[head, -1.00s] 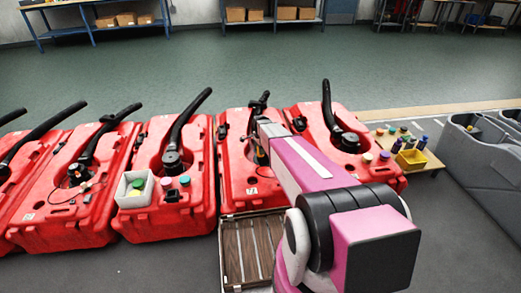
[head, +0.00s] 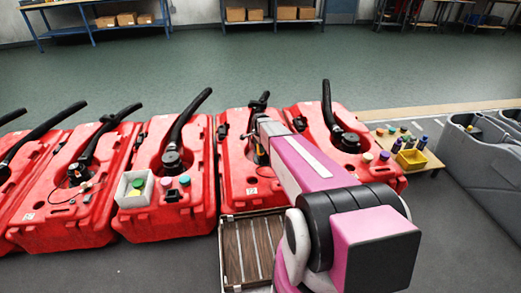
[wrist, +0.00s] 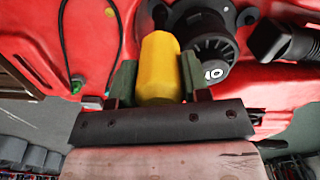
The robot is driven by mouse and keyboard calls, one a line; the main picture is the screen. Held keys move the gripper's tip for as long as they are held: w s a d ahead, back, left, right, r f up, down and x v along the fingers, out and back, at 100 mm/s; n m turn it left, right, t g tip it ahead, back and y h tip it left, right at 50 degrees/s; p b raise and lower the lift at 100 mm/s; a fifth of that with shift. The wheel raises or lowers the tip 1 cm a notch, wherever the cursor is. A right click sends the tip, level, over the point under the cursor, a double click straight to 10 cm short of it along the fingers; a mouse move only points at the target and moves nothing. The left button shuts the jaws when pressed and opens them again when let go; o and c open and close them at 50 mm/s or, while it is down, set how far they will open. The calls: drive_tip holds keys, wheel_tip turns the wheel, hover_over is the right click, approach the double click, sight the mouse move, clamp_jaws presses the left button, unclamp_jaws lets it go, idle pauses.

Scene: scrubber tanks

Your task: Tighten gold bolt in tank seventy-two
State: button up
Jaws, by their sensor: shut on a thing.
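The red tank (head: 235,185) in front of my arm carries a small white label that seems to read 72. My gripper (wrist: 158,72) is over this tank and shut on a yellow cylinder (wrist: 160,60), which looks like a tool handle. The cylinder fills the gap between the two dark green fingers. Its far end is hidden, and I cannot tell what it touches. I cannot make out the gold bolt for certain. A small orange-gold disc (wrist: 109,12) shows on the red surface in the wrist view.
A black ribbed cap (wrist: 208,40) marked 10 sits close right of the yellow cylinder. A black hose end (wrist: 275,40) and a thin black cable (wrist: 65,50) are nearby. Other red tanks stand alongside. A yellow bin (head: 411,160) is on a board at the right.

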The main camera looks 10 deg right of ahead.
drive_tip(key=shift+r, duration=1.9)
